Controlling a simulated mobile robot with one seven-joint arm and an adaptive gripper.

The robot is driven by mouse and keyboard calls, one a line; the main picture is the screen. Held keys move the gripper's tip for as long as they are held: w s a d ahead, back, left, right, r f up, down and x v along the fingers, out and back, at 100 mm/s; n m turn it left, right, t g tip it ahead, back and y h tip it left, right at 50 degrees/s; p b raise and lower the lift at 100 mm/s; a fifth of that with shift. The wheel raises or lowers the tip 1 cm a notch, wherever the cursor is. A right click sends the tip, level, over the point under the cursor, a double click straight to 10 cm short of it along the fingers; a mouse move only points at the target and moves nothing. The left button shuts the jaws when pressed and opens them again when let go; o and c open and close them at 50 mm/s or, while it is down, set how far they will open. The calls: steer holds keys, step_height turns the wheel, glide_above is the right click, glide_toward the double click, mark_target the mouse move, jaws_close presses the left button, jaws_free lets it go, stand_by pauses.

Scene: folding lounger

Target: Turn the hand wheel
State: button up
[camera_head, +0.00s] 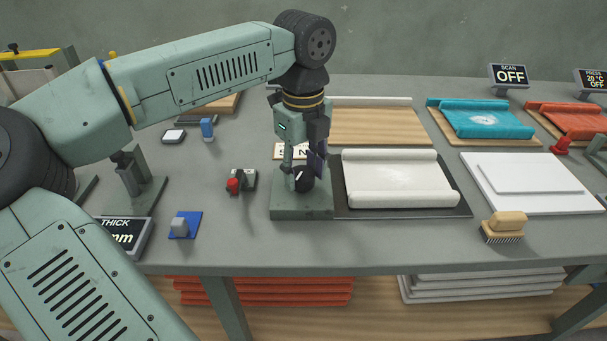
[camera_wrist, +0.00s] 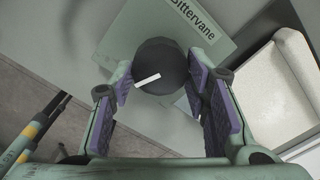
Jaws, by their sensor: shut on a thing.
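The hand wheel (camera_head: 303,181) is a dark round knob on a grey-green block (camera_head: 300,208) at the middle of the bench. In the wrist view the wheel (camera_wrist: 160,62) is black with a white bar mark, which lies slightly tilted. My gripper (camera_head: 304,171) points down over the block, its fingers around the wheel. In the wrist view the purple finger pads of my gripper (camera_wrist: 163,98) stand on either side of the wheel, shut on it. The fingers hide part of the wheel in the head view. The block's top (camera_wrist: 198,25) carries the word "Bittervane".
A dark tray (camera_head: 400,212) with a white roll (camera_head: 398,180) adjoins the block on the right. A red-knobbed device (camera_head: 236,183) and a blue-based piece (camera_head: 184,225) stand to the left. A small sign (camera_head: 281,151) behind my gripper is partly hidden. A brush (camera_head: 505,226) lies front right.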

steer(key=m+b, duration=0.1)
steer(key=m, duration=0.2)
steer(key=shift+m, duration=0.4)
steer(key=m+b, duration=0.1)
steer(key=m, duration=0.2)
steer(key=shift+a+m, duration=0.1)
steer(key=shift+m, duration=0.2)
steer(key=m, duration=0.6)
steer(key=shift+a, duration=0.1)
steer(key=shift+m, duration=0.4)
steer(key=o, duration=1.2)
steer(key=shift+c, duration=0.2)
